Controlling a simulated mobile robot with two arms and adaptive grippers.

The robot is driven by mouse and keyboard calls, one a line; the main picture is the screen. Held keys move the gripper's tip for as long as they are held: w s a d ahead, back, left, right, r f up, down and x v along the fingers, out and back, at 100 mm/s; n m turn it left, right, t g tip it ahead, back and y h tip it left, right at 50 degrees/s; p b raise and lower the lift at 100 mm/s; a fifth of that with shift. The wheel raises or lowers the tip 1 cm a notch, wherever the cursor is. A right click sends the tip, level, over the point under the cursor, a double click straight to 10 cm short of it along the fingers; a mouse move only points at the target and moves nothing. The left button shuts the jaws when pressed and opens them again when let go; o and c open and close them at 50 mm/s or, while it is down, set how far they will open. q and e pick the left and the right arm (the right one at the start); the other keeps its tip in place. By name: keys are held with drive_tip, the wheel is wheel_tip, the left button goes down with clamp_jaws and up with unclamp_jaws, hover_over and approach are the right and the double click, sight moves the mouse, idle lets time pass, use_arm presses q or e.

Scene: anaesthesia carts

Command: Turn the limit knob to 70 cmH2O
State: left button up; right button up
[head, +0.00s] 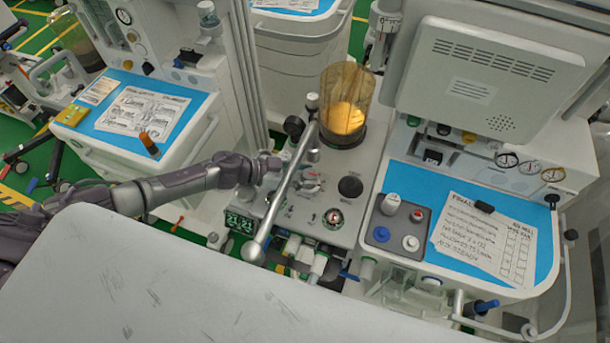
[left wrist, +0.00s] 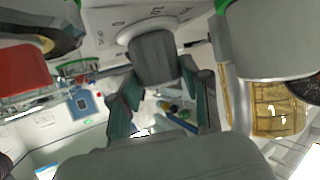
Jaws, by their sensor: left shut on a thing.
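My left gripper (head: 270,167) reaches in from the left to the machine's control panel (head: 340,237), beside a slanting silver arm. In the left wrist view, its two fingers (left wrist: 160,70) are closed around a dark grey ribbed knob (left wrist: 153,50). The knob sits on a pale dial plate (left wrist: 130,15) with printed marks. The marks are too small and cut off to read, so I cannot tell the setting. In the head view the gripper hides most of the gripped knob. My right gripper is not in view.
A silver arm (head: 285,195) with a ball end crosses the panel close to my gripper. An amber canister (head: 345,105) stands behind. A black round knob (head: 350,187) lies to the right. A blue-topped cart (head: 150,105) stands left, a grey monitor (head: 485,75) right.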

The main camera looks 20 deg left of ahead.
use_arm(q)
drive_tip(key=shift+w+m+g+h+b, duration=0.2)
drive_tip(key=shift+m+g+h+b, duration=0.3)
drive_tip(key=shift+m+g+b, duration=0.5)
drive_tip(key=shift+m, duration=0.3)
drive_tip(key=shift+g, duration=0.3)
drive_tip(key=o, duration=1.1)
drive_tip(key=shift+o, duration=0.2)
drive_tip(key=shift+s+a, duration=0.1)
drive_tip(key=shift+a, duration=0.15)
drive_tip(key=v, duration=1.1)
drive_tip(key=shift+a+r, duration=0.15)
drive_tip(key=shift+a, duration=0.1)
